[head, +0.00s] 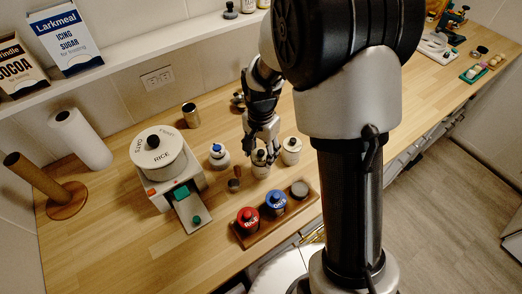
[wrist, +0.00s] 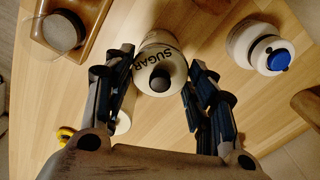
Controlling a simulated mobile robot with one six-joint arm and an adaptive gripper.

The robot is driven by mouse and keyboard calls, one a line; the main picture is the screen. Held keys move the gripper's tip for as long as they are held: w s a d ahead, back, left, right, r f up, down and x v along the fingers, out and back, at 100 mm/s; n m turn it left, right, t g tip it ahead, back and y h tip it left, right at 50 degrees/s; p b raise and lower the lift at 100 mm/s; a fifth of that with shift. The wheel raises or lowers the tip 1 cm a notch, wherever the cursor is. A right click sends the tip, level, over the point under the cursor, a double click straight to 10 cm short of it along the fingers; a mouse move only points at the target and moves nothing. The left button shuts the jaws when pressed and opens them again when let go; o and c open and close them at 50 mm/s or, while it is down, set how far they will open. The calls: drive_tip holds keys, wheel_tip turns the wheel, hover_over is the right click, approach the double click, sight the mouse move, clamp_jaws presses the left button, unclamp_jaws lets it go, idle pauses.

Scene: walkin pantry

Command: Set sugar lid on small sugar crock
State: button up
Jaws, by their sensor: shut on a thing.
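The sugar lid, pale with a dark round knob (wrist: 160,78), is between the fingers of my gripper (wrist: 161,72). The fingers are shut on the lid from both sides. The small white crock marked SUGAR (wrist: 157,50) is right at the lid; in the wrist view the two overlap. In the head view my gripper (head: 261,152) points down over the white crock (head: 261,170). I cannot tell whether the lid touches the crock's rim.
A white jar with a blue knob (head: 218,155) stands left, a white dark-topped jar (head: 291,152) close right. In front is a wooden tray (head: 250,238) with red (head: 248,222) and blue (head: 276,203) lidded jars.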

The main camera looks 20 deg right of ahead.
drive_tip(key=shift+f+b, duration=0.3)
drive_tip(key=shift+f, duration=0.15)
drive_tip(key=o, duration=1)
drive_tip(key=shift+o, duration=0.2)
drive_tip(key=o, duration=0.4)
drive_tip(key=shift+o, duration=0.2)
drive_tip(key=shift+r, duration=0.1)
drive_tip(key=shift+r+p, duration=2.8)
drive_tip(key=shift+r, duration=0.7)
